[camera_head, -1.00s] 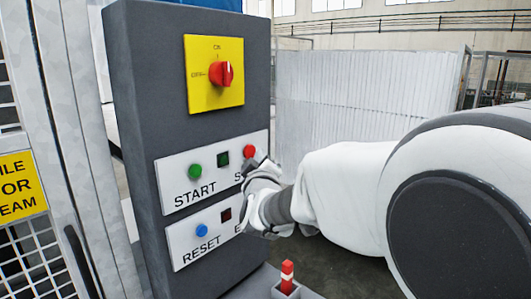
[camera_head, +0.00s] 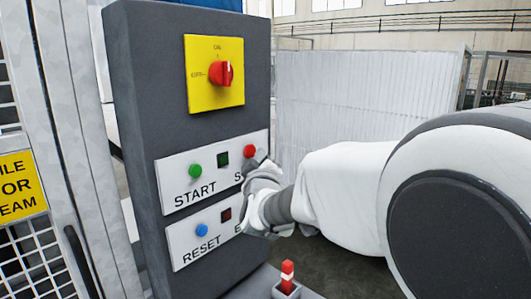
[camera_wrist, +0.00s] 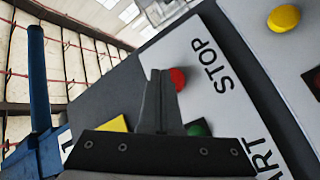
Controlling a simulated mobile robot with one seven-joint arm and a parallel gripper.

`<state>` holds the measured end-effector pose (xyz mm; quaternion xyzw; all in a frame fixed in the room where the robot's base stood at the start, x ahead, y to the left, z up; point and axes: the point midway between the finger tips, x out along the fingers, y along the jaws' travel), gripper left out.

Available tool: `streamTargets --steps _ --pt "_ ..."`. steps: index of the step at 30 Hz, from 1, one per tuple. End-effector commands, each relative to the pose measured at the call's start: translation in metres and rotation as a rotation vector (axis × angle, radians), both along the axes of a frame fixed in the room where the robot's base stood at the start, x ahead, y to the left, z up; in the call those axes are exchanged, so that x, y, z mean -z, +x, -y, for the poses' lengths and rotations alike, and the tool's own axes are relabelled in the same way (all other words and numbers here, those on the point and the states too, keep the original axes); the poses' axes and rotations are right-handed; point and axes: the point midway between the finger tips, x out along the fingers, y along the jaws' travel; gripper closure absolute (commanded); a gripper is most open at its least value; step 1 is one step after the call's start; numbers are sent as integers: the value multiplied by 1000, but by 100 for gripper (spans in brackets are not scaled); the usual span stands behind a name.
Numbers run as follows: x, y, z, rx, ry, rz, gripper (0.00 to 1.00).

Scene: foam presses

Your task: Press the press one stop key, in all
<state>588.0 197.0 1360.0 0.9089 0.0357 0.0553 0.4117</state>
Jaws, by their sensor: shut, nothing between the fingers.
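The red stop key (camera_head: 249,151) is a round button on the upper white label plate of a dark grey control pillar (camera_head: 145,110). In the wrist view the red key (camera_wrist: 178,79) sits beside the word STOP. My gripper (camera_head: 256,164) is shut and empty, with its tips just in front of and below the red key. In the wrist view my closed fingers (camera_wrist: 160,75) partly overlap the key's left edge. I cannot tell whether they touch it. The gripper hides most of the STOP lettering in the head view.
The green START button (camera_head: 195,171) and a dark square lamp (camera_head: 222,160) share the plate. The blue RESET button (camera_head: 202,230) is below. A red rotary switch (camera_head: 221,73) on yellow is above. A yellow button (camera_wrist: 284,18) shows in the wrist view. Mesh guarding (camera_head: 40,255) stands left.

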Motion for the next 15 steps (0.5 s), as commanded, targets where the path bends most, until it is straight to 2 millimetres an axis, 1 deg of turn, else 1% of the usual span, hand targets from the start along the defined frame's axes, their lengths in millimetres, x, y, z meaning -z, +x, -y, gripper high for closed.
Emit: streamTargets --steps 11,15 --pt "0 0 0 0 0 0 100" --pt "0 3 -4 -1 -1 -1 100"
